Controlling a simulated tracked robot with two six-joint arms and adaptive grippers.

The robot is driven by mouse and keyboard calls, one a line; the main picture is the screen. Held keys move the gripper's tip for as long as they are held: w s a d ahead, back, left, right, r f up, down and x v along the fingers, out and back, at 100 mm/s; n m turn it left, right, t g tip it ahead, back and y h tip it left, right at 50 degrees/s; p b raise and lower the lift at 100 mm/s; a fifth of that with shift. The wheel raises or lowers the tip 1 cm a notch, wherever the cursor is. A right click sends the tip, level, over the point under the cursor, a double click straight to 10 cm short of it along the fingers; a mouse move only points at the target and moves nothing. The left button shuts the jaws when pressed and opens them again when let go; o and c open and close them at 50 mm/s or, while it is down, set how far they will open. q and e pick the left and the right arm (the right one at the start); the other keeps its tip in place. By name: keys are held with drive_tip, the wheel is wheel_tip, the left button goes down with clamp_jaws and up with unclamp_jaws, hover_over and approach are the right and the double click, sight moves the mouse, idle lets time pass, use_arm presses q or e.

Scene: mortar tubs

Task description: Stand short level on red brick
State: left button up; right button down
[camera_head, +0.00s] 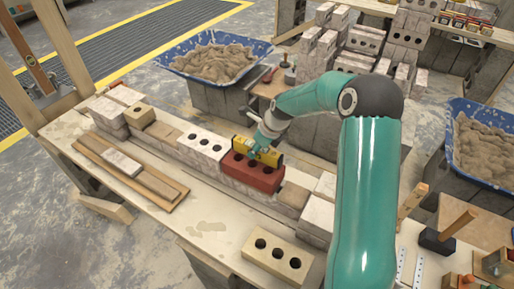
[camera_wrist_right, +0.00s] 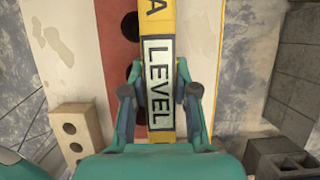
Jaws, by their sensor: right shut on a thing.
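The red brick (camera_head: 252,176) lies in the row of blocks along the middle of the wall bench, with dark holes in its top. The short yellow level (camera_head: 272,157) is at the red brick's far edge, running along it; I cannot tell if it touches the brick. My right gripper (camera_head: 262,149) is shut on the level from above. In the right wrist view the level (camera_wrist_right: 158,70) with its "LEVEL" label lies between my right fingers (camera_wrist_right: 159,95), and the red brick (camera_wrist_right: 115,60) shows beside it. My left gripper is not in view.
A white holed brick (camera_head: 203,146) and a tan holed brick (camera_head: 277,257) are near. Planks (camera_head: 135,178) lie at the bench's left. A blue mortar tub (camera_head: 215,60) stands behind, another (camera_head: 480,145) at right. A hammer (camera_head: 445,235) lies at the lower right.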

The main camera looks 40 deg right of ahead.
drive_tip(key=shift+f, duration=0.2)
drive_tip(key=c, duration=0.8)
unclamp_jaws()
